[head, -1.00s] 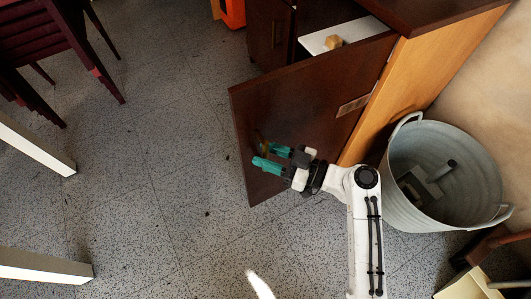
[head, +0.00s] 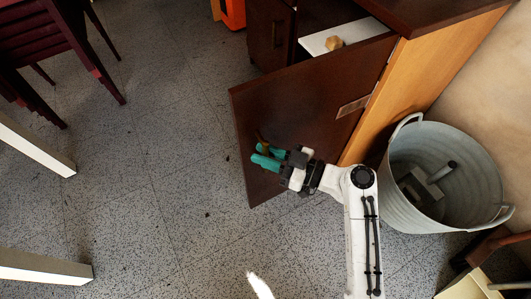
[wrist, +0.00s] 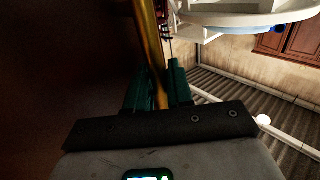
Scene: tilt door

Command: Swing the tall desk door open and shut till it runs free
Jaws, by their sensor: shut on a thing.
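The tall desk door (head: 290,105) is a dark brown panel standing open from the wooden desk (head: 415,75). Its hinged edge is at the right, and its free edge is at the left. A brass-coloured handle (wrist: 150,50) runs up from between the fingers in the wrist view. My gripper (head: 262,157) has teal fingers, shut on the handle near the door's lower free side. The same gripper (wrist: 160,90) shows in the wrist view, with the door's dark face filling the left. The fingers partly hide the handle.
Inside the desk, a white shelf (head: 345,38) bears a small tan object (head: 333,42). A metal tub (head: 445,180) stands close to the desk's right side. Stacked dark red chairs (head: 60,45) are at upper left. The speckled floor (head: 150,160) left of the door is clear.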

